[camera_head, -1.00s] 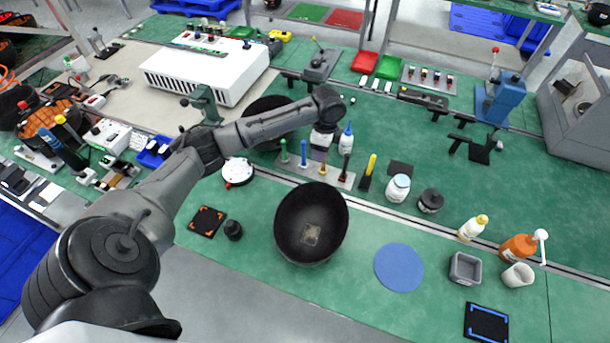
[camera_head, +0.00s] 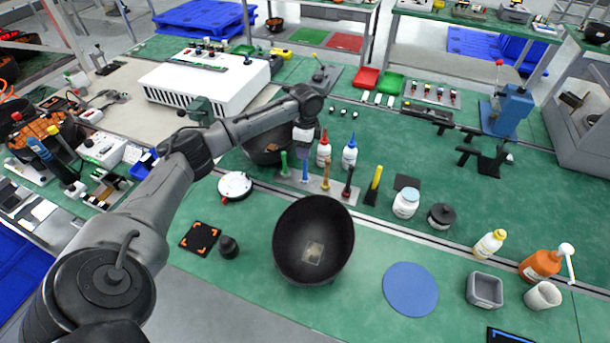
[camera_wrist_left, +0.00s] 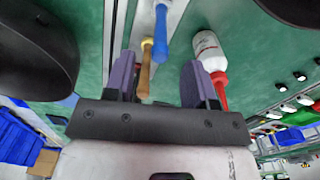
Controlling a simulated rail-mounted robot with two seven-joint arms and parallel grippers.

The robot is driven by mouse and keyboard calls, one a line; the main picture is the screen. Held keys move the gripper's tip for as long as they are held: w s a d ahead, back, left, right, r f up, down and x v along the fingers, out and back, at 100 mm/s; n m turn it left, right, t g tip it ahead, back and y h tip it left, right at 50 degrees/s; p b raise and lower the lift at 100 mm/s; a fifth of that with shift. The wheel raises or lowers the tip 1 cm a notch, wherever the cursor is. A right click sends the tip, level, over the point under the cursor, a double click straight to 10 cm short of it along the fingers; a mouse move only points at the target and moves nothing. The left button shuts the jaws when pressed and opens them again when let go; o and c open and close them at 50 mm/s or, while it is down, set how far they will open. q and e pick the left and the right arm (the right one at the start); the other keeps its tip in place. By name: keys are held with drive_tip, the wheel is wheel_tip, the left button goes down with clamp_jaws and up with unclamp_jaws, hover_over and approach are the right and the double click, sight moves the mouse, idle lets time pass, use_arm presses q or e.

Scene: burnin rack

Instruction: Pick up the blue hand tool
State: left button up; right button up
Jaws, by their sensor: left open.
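The blue hand tool (camera_head: 305,167) stands upright in a grey rack (camera_head: 337,197), between a green tool (camera_head: 284,164) and an orange-brown tool (camera_head: 326,174). My left gripper (camera_head: 305,146) is just above the blue tool in the head view, open and empty. In the left wrist view, my left gripper (camera_wrist_left: 159,80) has its two purple-grey fingers spread. The blue tool (camera_wrist_left: 160,30) and the orange-brown tool (camera_wrist_left: 146,65) both appear in line with the gap between them. I cannot tell whether a finger touches a tool. My right gripper is not in view.
A red-tipped bottle (camera_head: 323,150) and a blue-tipped bottle (camera_head: 349,152) stand close behind the rack. A dark bowl (camera_head: 290,240) sits in front of it. A yellow-handled tool (camera_head: 374,184) stands to the right. Green table is clear beside the blue disc (camera_head: 410,289).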

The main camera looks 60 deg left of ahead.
use_arm(q)
drive_tip(key=b, duration=0.1)
hover_over(305, 176)
drive_tip(key=shift+w+a+f, duration=0.1)
drive_tip(key=shift+a+f, duration=0.05)
drive_tip(key=shift+f, duration=1.25)
drive_tip(key=shift+w+a+f, duration=0.1)
drive_tip(key=shift+a+f, duration=0.05)
drive_tip(key=shift+f, duration=1.25)
drive_tip(key=shift+c, duration=0.3)
clamp_jaws()
